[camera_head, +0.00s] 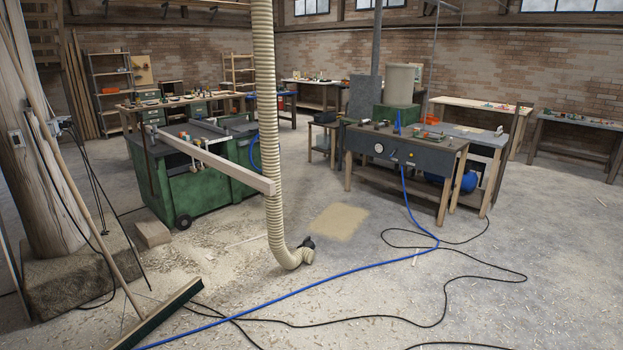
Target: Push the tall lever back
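No part clearly shows as the tall lever, and I cannot tell which upright it is. A dark, slanted upright bar (510,143) stands at the right end of the grey workbench (400,151) with a round gauge on its front. A small blue upright piece (397,121) stands on that bench's top. Another dark upright piece (148,160) stands at the left end of the green machine (200,190). Neither of my grippers is in view.
A ribbed cream hose (265,100) hangs in front of the green machine. A broom (155,315) leans at the left by a thick post (45,190). A blue hose (330,284) and black cables (440,310) cross the floor. Bare floor lies at the right.

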